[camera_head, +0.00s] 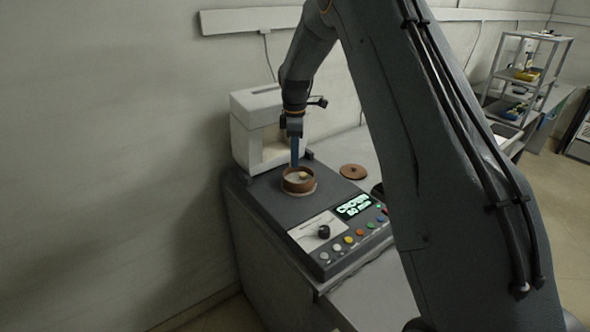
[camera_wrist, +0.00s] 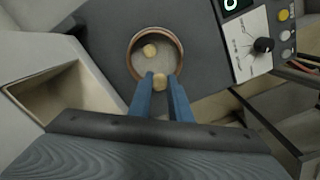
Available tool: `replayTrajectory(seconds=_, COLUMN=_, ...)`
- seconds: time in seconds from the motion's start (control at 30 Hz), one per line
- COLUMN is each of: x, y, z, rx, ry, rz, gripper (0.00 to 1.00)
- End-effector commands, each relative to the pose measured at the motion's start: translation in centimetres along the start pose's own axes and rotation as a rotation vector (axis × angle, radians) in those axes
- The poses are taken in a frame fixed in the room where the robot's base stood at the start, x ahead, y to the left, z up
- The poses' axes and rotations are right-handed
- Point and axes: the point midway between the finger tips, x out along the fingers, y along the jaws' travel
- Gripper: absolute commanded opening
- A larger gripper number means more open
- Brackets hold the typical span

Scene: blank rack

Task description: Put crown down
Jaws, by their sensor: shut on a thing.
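My gripper (camera_wrist: 163,80) has blue fingers and is shut on a small cream-coloured crown (camera_wrist: 160,86) at the fingertips. In the head view my gripper (camera_head: 294,163) points down over the reddish-brown round dish (camera_head: 298,189), hiding the held crown. In the wrist view the held crown appears at the near rim of the dish (camera_wrist: 132,55); I cannot tell whether it touches. A second cream-coloured piece (camera_wrist: 150,50) lies inside the dish on its pale floor. The dish stands on the dark top of a machine (camera_head: 262,192).
A brown lid (camera_head: 353,171) lies right of the dish. A white box-like housing (camera_head: 258,125) stands behind it. The machine's front has a knob (camera_head: 323,231), coloured buttons and a lit green display (camera_head: 353,206). A shelf unit (camera_head: 520,78) stands far right.

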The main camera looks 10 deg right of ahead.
Motion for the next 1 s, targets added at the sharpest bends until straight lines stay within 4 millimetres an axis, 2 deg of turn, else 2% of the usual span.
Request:
replayTrajectory(seconds=0.1, x=1.5, y=-0.1, z=0.0, rx=0.000, ry=0.000, rz=-0.002, gripper=0.00)
replayTrajectory(seconds=0.37, x=3.4, y=-0.1, z=0.0, rx=0.001, ry=0.000, rz=-0.002, gripper=0.00)
replayTrajectory(seconds=0.57, x=6.1, y=-0.1, z=0.0, rx=0.001, ry=0.000, rz=-0.001, gripper=0.00)
replayTrajectory(seconds=0.97, x=6.8, y=0.0, z=0.0, rx=0.001, ry=0.000, rz=0.001, gripper=0.00)
replayTrajectory(seconds=1.0, x=6.8, y=0.0, z=0.0, rx=0.001, ry=0.000, rz=0.001, gripper=0.21)
